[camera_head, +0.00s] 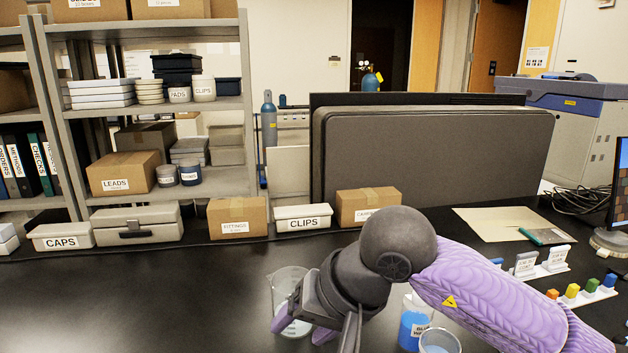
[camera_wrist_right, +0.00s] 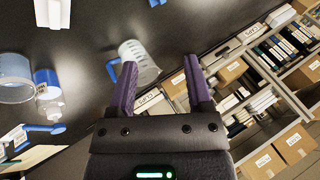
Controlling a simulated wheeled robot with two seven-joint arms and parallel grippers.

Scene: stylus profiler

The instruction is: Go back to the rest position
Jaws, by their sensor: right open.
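My right arm reaches in from the right of the head view, and its gripper (camera_head: 302,328) points down over the black bench. In the right wrist view the two purple fingers of this gripper (camera_wrist_right: 160,75) are apart with nothing between them. A clear beaker (camera_head: 288,283) stands on the bench just behind the gripper, which partly hides it. The beaker (camera_wrist_right: 142,58) also shows beyond the fingertips in the wrist view; I cannot tell whether a finger touches it. My left gripper is not in view.
A blue-filled labelled container (camera_head: 412,325) and a clear-rimmed vessel (camera_head: 440,342) stand close by my right forearm. Boxes, including a CLIPS box (camera_head: 303,218), line the back below a dark panel (camera_head: 430,155). Colored blocks (camera_head: 590,285) sit at right. The bench's left front (camera_head: 150,300) is clear.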

